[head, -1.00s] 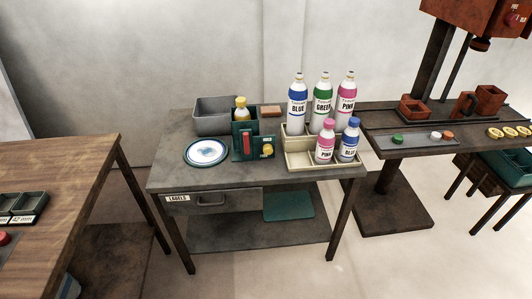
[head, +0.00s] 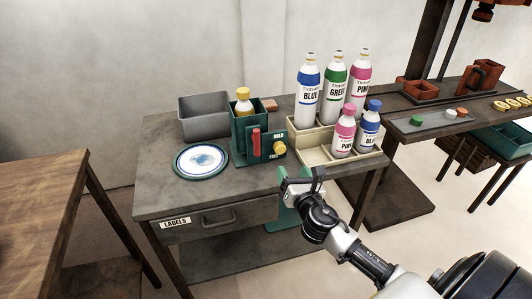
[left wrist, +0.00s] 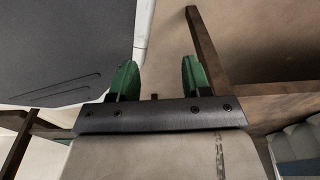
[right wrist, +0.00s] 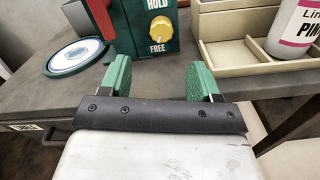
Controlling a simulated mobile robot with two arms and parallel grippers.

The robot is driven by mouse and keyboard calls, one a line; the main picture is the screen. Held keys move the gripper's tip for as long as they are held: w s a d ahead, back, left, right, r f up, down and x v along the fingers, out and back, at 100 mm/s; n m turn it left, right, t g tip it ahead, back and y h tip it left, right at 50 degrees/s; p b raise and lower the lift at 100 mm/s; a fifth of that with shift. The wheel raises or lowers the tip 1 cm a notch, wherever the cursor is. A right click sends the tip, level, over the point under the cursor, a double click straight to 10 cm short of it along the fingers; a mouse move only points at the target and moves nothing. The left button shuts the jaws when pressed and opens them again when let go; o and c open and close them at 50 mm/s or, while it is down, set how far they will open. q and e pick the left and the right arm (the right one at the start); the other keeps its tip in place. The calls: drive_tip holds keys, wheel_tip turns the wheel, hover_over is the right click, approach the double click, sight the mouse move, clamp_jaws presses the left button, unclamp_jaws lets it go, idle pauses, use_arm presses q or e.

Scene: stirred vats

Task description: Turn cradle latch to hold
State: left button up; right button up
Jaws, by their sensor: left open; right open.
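The green cradle (head: 243,150) stands on the grey workbench, with a yellow-capped bottle (head: 243,104) in it and a red lever (head: 255,142) on its front. The yellow latch knob (head: 279,149) is on the cradle's right front panel, between the words HOLD above and FREE below. My left gripper (left wrist: 158,76) is open and empty, away from the cradle.
A cream tray (head: 310,150) with several labelled bottles stands right of the cradle. A grey bin (head: 204,118) and a blue-and-white plate (head: 201,160) are to the left. The workbench (head: 160,199) has a drawer (head: 225,217) under its front edge.

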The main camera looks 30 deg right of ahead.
sight(281, 150)
drive_tip(key=x, duration=0.8)
drive_tip(key=shift+w+d+f+b, duration=0.1)
drive_tip(key=shift+w+b, duration=0.15)
drive_tip(key=shift+b, duration=0.05)
use_arm(q)
drive_tip(key=shift+w+d+r, duration=0.15)
drive_tip(key=shift+w+r, duration=0.2)
drive_tip(key=shift+w, duration=0.25)
drive_tip(key=shift+w+d+r, duration=0.15)
drive_tip(key=shift+w+r, duration=0.15)
drive_tip(key=shift+w, duration=0.25)
use_arm(e)
drive_tip(key=shift+x, duration=0.8)
drive_tip(key=shift+c, duration=0.4)
drive_tip(key=c, duration=0.9)
use_arm(q)
drive_tip(key=shift+s, duration=0.15)
use_arm(e)
drive_tip(key=shift+o, duration=0.2)
